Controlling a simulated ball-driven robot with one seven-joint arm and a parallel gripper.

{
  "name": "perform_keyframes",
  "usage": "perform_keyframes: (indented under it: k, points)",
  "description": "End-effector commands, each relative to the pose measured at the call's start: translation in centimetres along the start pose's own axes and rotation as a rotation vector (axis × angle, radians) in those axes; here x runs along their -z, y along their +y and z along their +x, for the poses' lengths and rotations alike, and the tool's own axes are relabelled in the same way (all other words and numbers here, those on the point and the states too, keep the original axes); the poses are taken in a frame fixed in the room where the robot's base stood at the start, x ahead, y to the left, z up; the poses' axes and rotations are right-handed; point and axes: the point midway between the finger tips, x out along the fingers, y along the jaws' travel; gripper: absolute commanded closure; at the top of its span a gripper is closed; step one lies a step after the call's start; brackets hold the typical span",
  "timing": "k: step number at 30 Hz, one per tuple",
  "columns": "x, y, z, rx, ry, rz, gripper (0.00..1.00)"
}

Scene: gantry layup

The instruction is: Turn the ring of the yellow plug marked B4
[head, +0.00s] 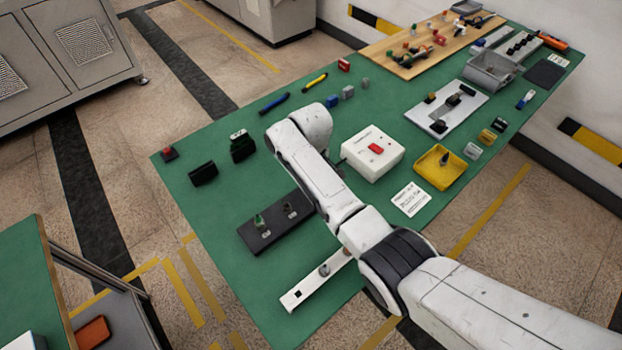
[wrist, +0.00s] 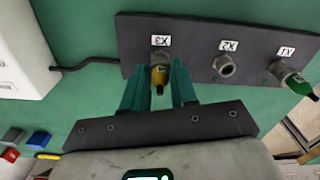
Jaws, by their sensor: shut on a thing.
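A yellow plug (wrist: 158,77) sits in the socket labelled X3 on a dark panel (wrist: 193,55) in the wrist view. My gripper (wrist: 160,86) has one green finger on each side of this plug and is shut on it. The B4 mark is not readable. In the head view the panel (head: 268,236) lies on the green table, and my arm hides the gripper and the yellow plug.
The X2 socket (wrist: 224,66) is empty, and a green plug (wrist: 297,83) stands at X1. A white box with a red switch (head: 374,150) and a yellow tray (head: 425,182) stand right of my arm. A white bar (head: 305,287) lies near the table's front edge.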

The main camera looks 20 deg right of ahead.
Motion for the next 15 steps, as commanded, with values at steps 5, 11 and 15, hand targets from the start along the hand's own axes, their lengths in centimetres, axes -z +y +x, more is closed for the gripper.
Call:
perform_keyframes:
  k: [5, 11, 15]
  points:
    - [0.07, 0.03, -0.11, 0.0, 0.002, 0.055, 1.0]
    - [0.07, 0.04, -0.09, -0.001, 0.002, 0.079, 1.0]
    - [0.07, 0.05, -0.09, -0.001, 0.002, 0.082, 1.0]
